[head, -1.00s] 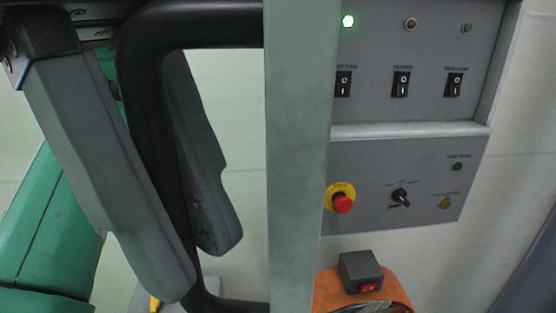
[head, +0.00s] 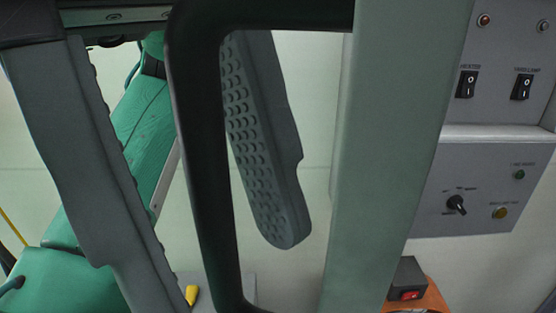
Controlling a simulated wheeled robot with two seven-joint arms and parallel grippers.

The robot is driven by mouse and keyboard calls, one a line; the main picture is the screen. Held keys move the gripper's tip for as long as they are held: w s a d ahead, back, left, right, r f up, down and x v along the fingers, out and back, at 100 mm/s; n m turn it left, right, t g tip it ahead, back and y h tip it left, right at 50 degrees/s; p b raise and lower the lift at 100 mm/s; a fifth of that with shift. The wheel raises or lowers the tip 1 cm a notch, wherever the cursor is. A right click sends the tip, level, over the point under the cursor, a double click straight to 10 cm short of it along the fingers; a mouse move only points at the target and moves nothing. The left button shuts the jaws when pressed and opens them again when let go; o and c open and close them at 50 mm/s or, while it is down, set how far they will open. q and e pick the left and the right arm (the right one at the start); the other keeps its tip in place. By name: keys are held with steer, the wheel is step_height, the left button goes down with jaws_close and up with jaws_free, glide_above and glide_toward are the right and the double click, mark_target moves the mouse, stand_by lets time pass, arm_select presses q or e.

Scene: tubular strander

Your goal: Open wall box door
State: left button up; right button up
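A pale grey-green upright panel (head: 385,150), which looks like the wall box door, stands close in front of me, seen narrow. A black bar handle (head: 205,160) is fixed to its left side. My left gripper (head: 185,250) hangs down from the upper left with its two grey fingers spread apart, one on each side of the handle's upright bar. I see no clear contact between the fingers and the bar. The ridged pad of the right-hand finger shows behind the handle. The box behind the panel is hidden. My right gripper is not in view.
A grey control panel (head: 430,215) with switches, a rotary knob and lamps is on the wall at right. Below it is a black box with a red switch (head: 408,280) on an orange part. Green bodywork (head: 140,130) stands behind the left finger.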

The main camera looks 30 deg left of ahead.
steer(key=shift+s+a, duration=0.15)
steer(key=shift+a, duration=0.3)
